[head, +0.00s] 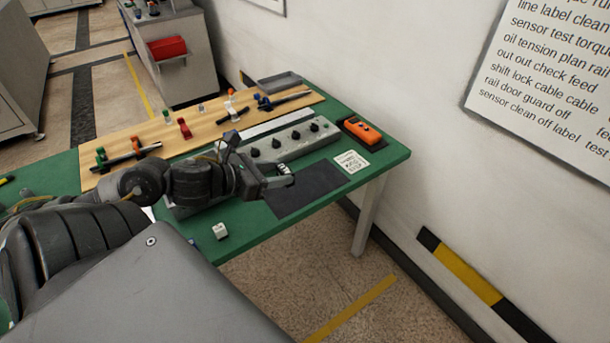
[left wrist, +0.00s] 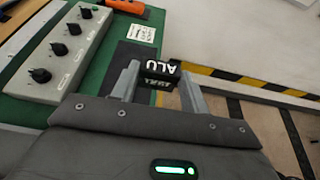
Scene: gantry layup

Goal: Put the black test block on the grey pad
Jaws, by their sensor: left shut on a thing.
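The black test block (left wrist: 160,76), with white lettering that reads "ALU" and "TEST", is between the two fingers of my left gripper (left wrist: 157,88) in the left wrist view. The gripper is shut on it. In the head view, my left gripper (head: 284,178) is over the back left part of the dark grey pad (head: 308,192). The block is mostly hidden there by the fingers. The pad lies flat near the front edge of the green table, and its bare surface shows. I cannot tell the exact height of the block above it. My right gripper is not in view.
A grey control box with black knobs (head: 308,140) stands behind the pad. A white printed card (head: 351,162) and an orange device (head: 362,131) lie to the right. A small white cube (head: 220,231) is near the green table's (head: 262,228) front edge. A wooden board (head: 150,135) holds several fittings.

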